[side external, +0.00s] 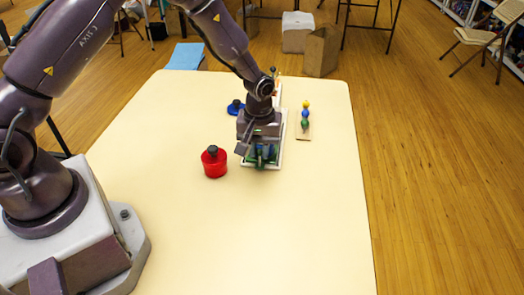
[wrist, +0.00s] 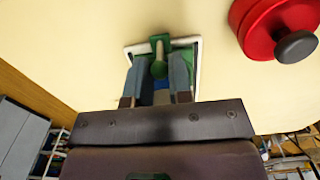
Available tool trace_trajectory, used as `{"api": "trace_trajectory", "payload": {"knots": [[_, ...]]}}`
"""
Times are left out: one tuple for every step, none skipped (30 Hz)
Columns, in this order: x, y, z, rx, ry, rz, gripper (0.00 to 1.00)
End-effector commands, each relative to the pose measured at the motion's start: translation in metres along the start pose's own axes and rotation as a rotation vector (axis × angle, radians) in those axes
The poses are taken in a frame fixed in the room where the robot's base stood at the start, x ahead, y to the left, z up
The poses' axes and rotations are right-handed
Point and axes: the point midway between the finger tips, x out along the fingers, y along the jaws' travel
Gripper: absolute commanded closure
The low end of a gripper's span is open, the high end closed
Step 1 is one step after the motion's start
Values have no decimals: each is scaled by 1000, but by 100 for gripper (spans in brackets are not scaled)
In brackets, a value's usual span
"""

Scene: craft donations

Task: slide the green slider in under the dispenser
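The green slider (wrist: 186,41) lies in a white-rimmed track (wrist: 196,60), with an upright green knob (wrist: 159,68) on it. My gripper (wrist: 160,62) reaches down over it, one finger on each side of the knob. I cannot tell whether the fingers press on the knob or stand just clear of it. In the side external view my gripper (side external: 262,158) is low over the near end of the white track (side external: 281,145), with green showing between the fingers. The dispenser is mostly hidden behind my arm, and I cannot make out its shape.
A red round container (side external: 214,165) with a dark knob stands left of the gripper, also in the wrist view (wrist: 262,30). A blue piece (side external: 235,109) with a dark knob lies farther back. The near table is clear.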

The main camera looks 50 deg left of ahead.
Motion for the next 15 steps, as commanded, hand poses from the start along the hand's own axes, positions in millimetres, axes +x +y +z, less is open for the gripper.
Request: {"api": "trace_trajectory", "payload": {"knots": [[0,0,-1,0,0,0,99],[0,0,-2,-1,0,0,99],[0,0,-3,-1,1,0,99],[0,0,-5,-1,1,0,99],[0,0,-7,-1,1,1,99],[0,0,-10,-1,2,1,99],[0,0,-12,-2,2,1,99],[0,0,-15,-2,2,1,99],[0,0,-18,-2,2,2,99],[0,0,-20,-2,2,1,99],[0,0,-22,-2,2,1,99],[0,0,-25,-1,1,1,99],[0,0,-27,-1,2,1,99],[0,0,-29,-1,2,2,99],[0,0,-32,-2,3,2,99]]}}
